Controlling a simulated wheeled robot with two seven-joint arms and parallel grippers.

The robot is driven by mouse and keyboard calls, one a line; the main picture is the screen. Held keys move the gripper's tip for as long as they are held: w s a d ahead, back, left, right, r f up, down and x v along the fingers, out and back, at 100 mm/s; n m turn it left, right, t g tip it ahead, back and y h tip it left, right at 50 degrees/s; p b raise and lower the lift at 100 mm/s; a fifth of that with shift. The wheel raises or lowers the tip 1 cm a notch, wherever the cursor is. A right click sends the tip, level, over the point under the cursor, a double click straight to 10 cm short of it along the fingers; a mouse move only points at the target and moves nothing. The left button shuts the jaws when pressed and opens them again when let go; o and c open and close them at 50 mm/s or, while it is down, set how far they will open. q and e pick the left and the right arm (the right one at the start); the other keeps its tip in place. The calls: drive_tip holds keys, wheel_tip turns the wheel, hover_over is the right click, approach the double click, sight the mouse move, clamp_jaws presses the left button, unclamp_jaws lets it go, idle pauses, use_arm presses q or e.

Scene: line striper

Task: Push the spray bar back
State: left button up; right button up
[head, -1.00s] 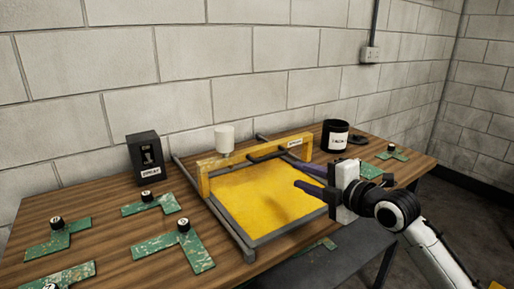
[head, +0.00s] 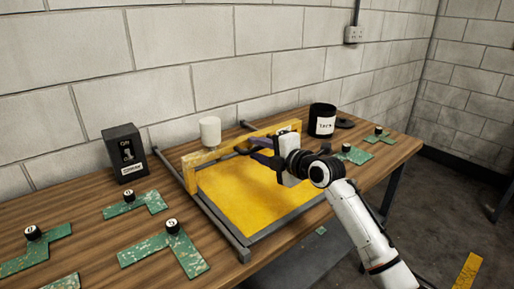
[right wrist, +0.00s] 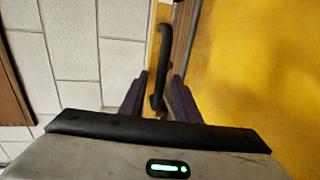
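The spray bar (head: 215,160) is a yellow beam lying across two grey rails above a yellow bed. A white cup (head: 210,131) stands on it, and a dark handle (right wrist: 163,60) runs along its front. My right gripper (head: 254,150) is at the bar's front, near its right half, over the bed. In the right wrist view its two fingers (right wrist: 159,85) are apart, with the near end of the handle between them. I cannot tell whether they touch it. My left gripper is not in view.
A black switch box (head: 125,153) stands at the back left of the wooden table. A black labelled mug (head: 322,120) stands at the back right. Several green plates with black knobs lie on both sides of the frame. A block wall rises behind the table.

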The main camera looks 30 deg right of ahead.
drive_tip(key=shift+w, duration=0.2)
clamp_jaws()
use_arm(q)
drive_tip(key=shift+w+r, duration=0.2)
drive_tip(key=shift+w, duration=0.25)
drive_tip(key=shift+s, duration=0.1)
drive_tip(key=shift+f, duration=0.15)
use_arm(e)
drive_tip(key=shift+w+f, duration=0.1)
drive_tip(key=shift+w, duration=0.05)
